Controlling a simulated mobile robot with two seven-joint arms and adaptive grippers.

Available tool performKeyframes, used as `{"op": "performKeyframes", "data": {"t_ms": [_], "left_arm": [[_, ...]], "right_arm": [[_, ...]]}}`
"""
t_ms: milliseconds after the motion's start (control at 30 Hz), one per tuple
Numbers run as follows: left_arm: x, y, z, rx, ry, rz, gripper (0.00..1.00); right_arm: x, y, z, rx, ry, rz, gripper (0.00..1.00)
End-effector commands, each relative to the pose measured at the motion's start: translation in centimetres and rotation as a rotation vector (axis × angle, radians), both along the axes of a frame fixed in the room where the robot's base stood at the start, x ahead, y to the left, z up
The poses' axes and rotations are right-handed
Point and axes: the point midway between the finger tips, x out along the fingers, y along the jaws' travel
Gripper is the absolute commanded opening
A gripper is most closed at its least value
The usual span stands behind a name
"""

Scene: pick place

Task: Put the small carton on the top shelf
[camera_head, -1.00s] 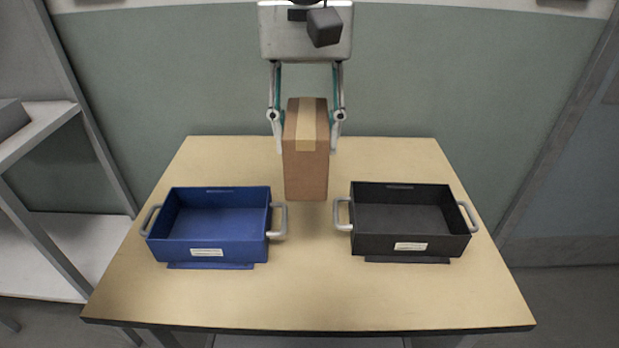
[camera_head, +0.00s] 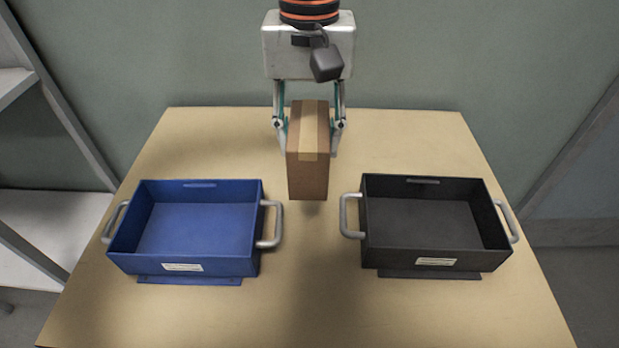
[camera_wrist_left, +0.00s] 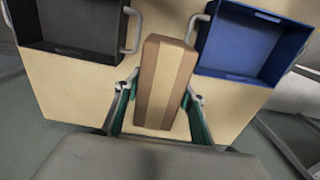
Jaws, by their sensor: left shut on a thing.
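The small carton (camera_head: 307,172) is a brown box with a lighter tape strip along its top. It hangs upright between the fingers of my left gripper (camera_head: 308,130), which is shut on its sides. The carton is above the wooden table, with a shadow below it. In the left wrist view the carton (camera_wrist_left: 165,85) sits between the two fingers (camera_wrist_left: 158,108). A shelf unit is partly in view at the left edge, with an upper shelf board (camera_head: 14,84) and a lower board (camera_head: 55,230); whether the upper one is its top is cut off. My right gripper is not in view.
A blue tray (camera_head: 215,262) stands on the table (camera_head: 310,310) left of the carton, and a black tray (camera_head: 400,258) stands to its right. Both have grey handles. The table between and in front of them is clear. A wall is behind.

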Motion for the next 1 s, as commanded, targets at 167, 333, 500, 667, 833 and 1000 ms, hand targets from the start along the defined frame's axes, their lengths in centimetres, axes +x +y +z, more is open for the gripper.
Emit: {"op": "performKeyframes", "data": {"t_ms": [167, 333, 500, 667, 833, 1000], "left_arm": [[0.0, 0.0, -3.2, -0.002, 0.004, 0.000, 0.13], [0.0, 0.0, -3.9, -0.001, -0.001, 0.001, 0.13], [0.0, 0.0, -5.9, -0.001, 0.004, -0.001, 0.13], [0.0, 0.0, -8.8, 0.000, 0.006, 0.000, 0.13], [0.0, 0.0, -9.5, -0.001, 0.000, 0.000, 0.13], [0.0, 0.0, -9.4, -0.001, -0.002, 0.000, 0.13]], "right_arm": [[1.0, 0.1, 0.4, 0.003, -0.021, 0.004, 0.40], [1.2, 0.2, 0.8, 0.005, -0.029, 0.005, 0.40], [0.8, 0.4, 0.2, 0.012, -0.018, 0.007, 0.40], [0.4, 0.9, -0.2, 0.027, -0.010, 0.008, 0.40], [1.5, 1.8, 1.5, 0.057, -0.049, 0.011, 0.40], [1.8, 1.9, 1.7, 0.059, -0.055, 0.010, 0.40]]}}
